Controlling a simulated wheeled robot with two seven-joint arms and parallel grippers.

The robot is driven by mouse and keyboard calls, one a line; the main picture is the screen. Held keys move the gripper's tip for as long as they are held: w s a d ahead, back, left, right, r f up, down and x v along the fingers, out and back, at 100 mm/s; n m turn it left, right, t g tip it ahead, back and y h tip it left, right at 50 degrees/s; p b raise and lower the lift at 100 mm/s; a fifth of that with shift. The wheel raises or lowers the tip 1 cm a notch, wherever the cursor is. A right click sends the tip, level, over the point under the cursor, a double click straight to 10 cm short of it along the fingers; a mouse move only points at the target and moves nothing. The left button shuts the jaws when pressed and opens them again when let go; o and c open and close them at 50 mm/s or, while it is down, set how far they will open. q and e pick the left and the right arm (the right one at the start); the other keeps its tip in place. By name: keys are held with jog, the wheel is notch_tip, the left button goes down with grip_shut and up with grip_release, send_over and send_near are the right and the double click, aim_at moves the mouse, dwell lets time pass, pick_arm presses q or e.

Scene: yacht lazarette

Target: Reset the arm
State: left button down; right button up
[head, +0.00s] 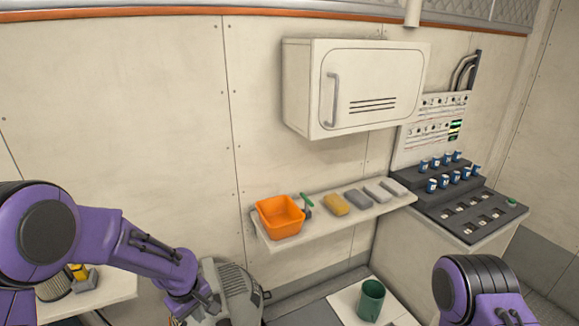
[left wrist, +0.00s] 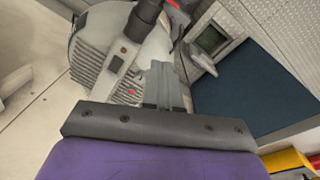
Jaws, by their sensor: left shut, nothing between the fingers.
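My left arm (head: 150,258) is purple and reaches in from the left in the head view. My left gripper (head: 207,301) is low in that view, in front of a grey ribbed machine (head: 232,285). In the left wrist view the gripper's grey fingers (left wrist: 165,82) are together with nothing between them, and the machine's ribbed housing (left wrist: 92,50) is behind them. I cannot tell whether they touch it. My right arm (head: 480,285) shows at the lower right of the head view; its gripper is out of view.
A closed cabinet (head: 300,85) hangs above. A green cup (head: 371,300) stands low on a white surface. A dark stepped rack (head: 455,205) with several blue items is at right.

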pick_arm(q)
jog(key=s+a+f+m+t+y+b, duration=0.1)
jog(key=s+f+t+b, duration=0.25)
jog(key=f, duration=0.45)
jog(key=s+a+f+m+t+y+b, duration=0.1)
jog(key=s+a+f+m+t+b, duration=0.2)
jog(key=f, duration=0.5)
jog(key=s+a+f+g+b, duration=0.1)
jog(key=s+f+b, duration=0.1)
jog(key=s+f, duration=0.2)
jog(key=s+a+f+g+y+b, duration=0.1)
jog(key=s+f, duration=0.3)
jog(key=s, duration=0.7)
jog(key=s+a+f+g+b, duration=0.1)
jog(key=s+f+g+b, duration=0.1)
jog(key=s, duration=0.5)
notch_tip(320, 180, down, 2)
jog(key=shift+s+f+n+g+y+b, duration=0.3)
jog(key=shift+g+y+b, duration=0.1)
jog(key=shift+b, duration=0.5)
pick_arm(e)
notch_tip(320, 180, down, 14)
jog(key=shift+w+r, duration=0.2)
jog(key=shift+r, duration=0.05)
pick_arm(q)
jog(key=shift+d, duration=0.1)
pick_arm(e)
jog(key=shift+d, duration=0.1)
